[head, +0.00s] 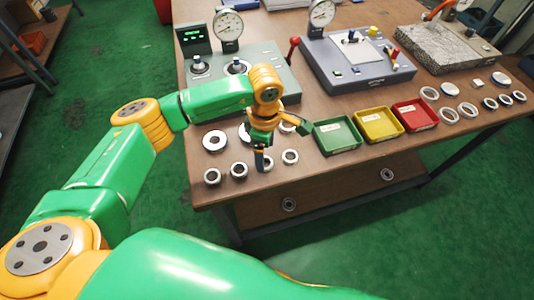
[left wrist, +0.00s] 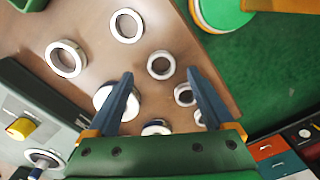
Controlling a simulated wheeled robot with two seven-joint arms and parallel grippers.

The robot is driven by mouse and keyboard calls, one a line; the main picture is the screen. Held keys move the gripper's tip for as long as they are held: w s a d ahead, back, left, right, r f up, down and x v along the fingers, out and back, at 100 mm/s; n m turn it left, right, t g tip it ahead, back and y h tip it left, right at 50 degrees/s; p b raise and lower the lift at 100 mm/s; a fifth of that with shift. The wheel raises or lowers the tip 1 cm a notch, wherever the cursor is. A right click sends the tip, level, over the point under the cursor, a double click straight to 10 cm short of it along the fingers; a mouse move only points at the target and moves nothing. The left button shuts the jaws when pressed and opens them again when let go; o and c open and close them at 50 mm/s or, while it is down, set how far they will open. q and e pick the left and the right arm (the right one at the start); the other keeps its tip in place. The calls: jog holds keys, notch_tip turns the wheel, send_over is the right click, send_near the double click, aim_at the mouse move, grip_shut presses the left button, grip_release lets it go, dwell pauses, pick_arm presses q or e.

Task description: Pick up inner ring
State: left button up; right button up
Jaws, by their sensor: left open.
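Several small metal rings lie in a row near the table's front left edge in the head view: a ring at the left end (head: 212,176), a second ring (head: 239,170), a third partly behind my finger and a ring at the right end (head: 290,156). I cannot tell for sure which are inner rings. My left gripper (head: 280,144) is open above this group, with nothing between its fingers. In the left wrist view, the open fingers (left wrist: 160,77) point toward a ring (left wrist: 161,65) on the table. Other rings are partly hidden by the fingers and palm. My right gripper is not in view.
Larger rings (head: 214,140) lie behind the small row. Green (head: 336,148), yellow (head: 378,137) and red trays stand to the right. Gauge devices (head: 268,62) stand behind. More rings (head: 468,110) lie at the far right. The front table edge is close to the small rings.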

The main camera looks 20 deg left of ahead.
pick_arm(q)
jog(key=f, duration=0.3)
jog(key=shift+s+f, duration=0.15)
jog(key=shift+s, duration=0.2)
jog(key=shift+w+f, duration=0.15)
jog(key=shift+w, duration=0.1)
jog(key=shift+s, duration=0.15)
jog(key=c, duration=1.1)
grip_shut()
